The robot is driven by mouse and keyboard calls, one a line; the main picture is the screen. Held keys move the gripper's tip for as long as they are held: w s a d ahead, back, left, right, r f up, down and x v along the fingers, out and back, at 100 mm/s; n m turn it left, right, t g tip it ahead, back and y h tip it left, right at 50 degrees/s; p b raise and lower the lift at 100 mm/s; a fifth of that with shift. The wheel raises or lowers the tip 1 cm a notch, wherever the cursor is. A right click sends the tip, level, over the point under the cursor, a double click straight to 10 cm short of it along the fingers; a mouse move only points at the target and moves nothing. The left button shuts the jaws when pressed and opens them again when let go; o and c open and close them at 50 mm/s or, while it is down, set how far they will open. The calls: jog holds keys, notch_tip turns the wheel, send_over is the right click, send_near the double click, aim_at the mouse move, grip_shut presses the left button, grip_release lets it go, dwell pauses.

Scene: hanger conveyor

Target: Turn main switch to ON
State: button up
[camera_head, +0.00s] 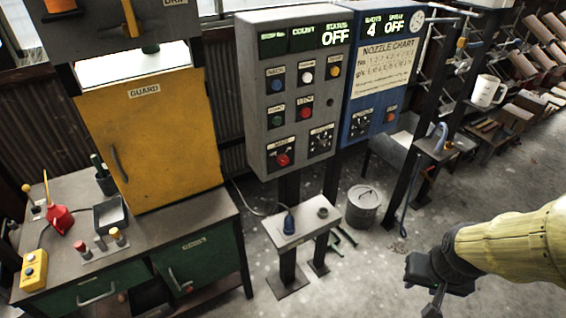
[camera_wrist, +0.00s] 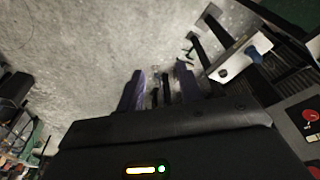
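The grey control panel (camera_head: 290,120) stands upright in the middle of the head view. Its status display (camera_head: 336,36) reads OFF. A red rotary knob (camera_head: 283,159) is at the panel's lower left under a small label that I cannot read surely; it may be the main switch. A second, dark rotary switch (camera_head: 321,139) is to its right. A red knob (camera_wrist: 291,113) on a panel also shows at the right edge of the wrist view. My gripper (camera_head: 436,296) is at the lower right, well away from the panel. In the wrist view its fingers (camera_wrist: 160,88) are apart with nothing between them.
A blue nozzle panel (camera_head: 384,70) adjoins the grey one on the right. A small stand (camera_head: 300,225) with a blue-handled item is below. A lidded bucket (camera_head: 362,208) stands beside it. A yellow guard cabinet (camera_head: 150,140) and workbench are left. The floor near my gripper is clear.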

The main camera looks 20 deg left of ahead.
jog(key=shift+o, duration=0.2)
jog(key=shift+s, duration=0.1)
jog(key=o, duration=0.3)
jog(key=shift+o, duration=0.2)
jog(key=w+a+f+n+t+y+b, duration=0.1)
jog(key=w+a+f+n+t+b, duration=0.15)
jog(key=w+a+t, duration=0.4)
jog(key=w+a+f+n+t+y+b, duration=0.1)
jog(key=w+a+f+n+y+b, duration=0.2)
jog(key=w, duration=0.6)
jog(key=w+a+r+n+t+y+b, duration=0.2)
jog(key=a+n+y+b, duration=0.4)
jog(key=a, duration=1.1)
jog(key=y, duration=0.3)
jog(key=shift+a, duration=0.2)
jog(key=shift+r, duration=0.1)
